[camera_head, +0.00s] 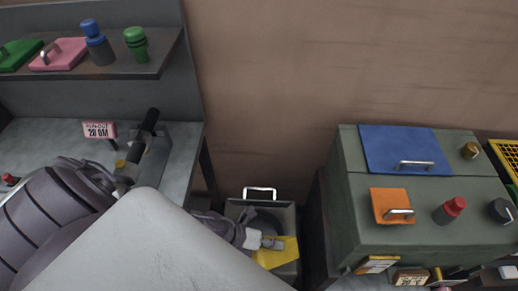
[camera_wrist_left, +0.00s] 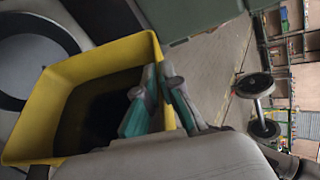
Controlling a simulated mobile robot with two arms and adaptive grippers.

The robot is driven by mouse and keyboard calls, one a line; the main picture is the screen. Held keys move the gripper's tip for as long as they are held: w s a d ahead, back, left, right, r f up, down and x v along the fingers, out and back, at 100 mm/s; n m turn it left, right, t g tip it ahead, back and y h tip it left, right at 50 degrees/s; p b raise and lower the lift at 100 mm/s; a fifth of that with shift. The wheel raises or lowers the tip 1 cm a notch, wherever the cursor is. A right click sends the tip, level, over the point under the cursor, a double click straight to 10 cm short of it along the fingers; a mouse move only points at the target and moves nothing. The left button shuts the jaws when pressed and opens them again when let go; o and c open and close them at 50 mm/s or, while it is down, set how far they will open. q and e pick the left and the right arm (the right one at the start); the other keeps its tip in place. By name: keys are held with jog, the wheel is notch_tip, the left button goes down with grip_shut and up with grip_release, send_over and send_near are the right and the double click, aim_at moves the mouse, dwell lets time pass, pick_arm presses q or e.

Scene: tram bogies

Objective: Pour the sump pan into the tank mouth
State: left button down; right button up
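The sump pan (camera_head: 286,256) is yellow and sits low in the head view, over the front of a grey open-topped box with a bright handle, which looks like the tank (camera_head: 234,211). A dark round shape, likely the tank mouth (camera_head: 264,219), shows behind the pan. In the left wrist view the pan (camera_wrist_left: 35,110) has a dark inside; whether this is liquid or shadow I cannot tell. My left gripper (camera_head: 272,243) has its teal-padded fingers (camera_wrist_left: 163,103) on either side of the pan's wall and appears shut on it. A dark ring (camera_wrist_left: 68,38) lies beside the pan. My right gripper is not in view.
A green cabinet (camera_head: 345,205) with a blue lid (camera_head: 405,150) and an orange lid (camera_head: 388,204) stands close on the right. A grey bench (camera_head: 45,135) with a shelf (camera_head: 110,70) stands on the left. In the left wrist view, open floor (camera_wrist_left: 215,70) and black wheels (camera_wrist_left: 254,85) lie right.

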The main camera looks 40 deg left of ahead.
pick_arm(q)
jog(key=shift+w+a+n+g+h+b, duration=0.4)
jog(key=shift+w+a+n+h+b, duration=0.15)
jog(key=shift+w+a+b, duration=0.45)
dwell(1.2)
jog(key=shift+w+a+f, duration=0.2)
jog(key=shift+w+a, duration=0.5)
jog(key=shift+w+a+g+h+b, duration=0.2)
jog(key=shift+a+g+h+b, duration=0.05)
jog(key=shift+g+b, duration=0.1)
jog(key=shift+w+a+f, duration=0.1)
jog(key=shift+w+a, duration=0.1)
jog(key=shift+w, duration=0.05)
jog(key=shift+w+a+n+b, duration=0.2)
jog(key=shift+n+b, duration=0.05)
jog(key=shift+b, duration=0.05)
jog(key=shift+w+a, duration=0.15)
jog(key=shift+a, duration=0.05)
jog(key=shift+w+a+f+h, duration=0.1)
jog(key=shift+w+a+h, duration=0.2)
jog(key=shift+w, duration=0.05)
jog(key=shift+w+a+r+n+g+h+b, duration=0.2)
jog(key=shift+w+a+n+g+h+b, duration=0.25)
jog(key=shift+w+a+b, duration=0.6)
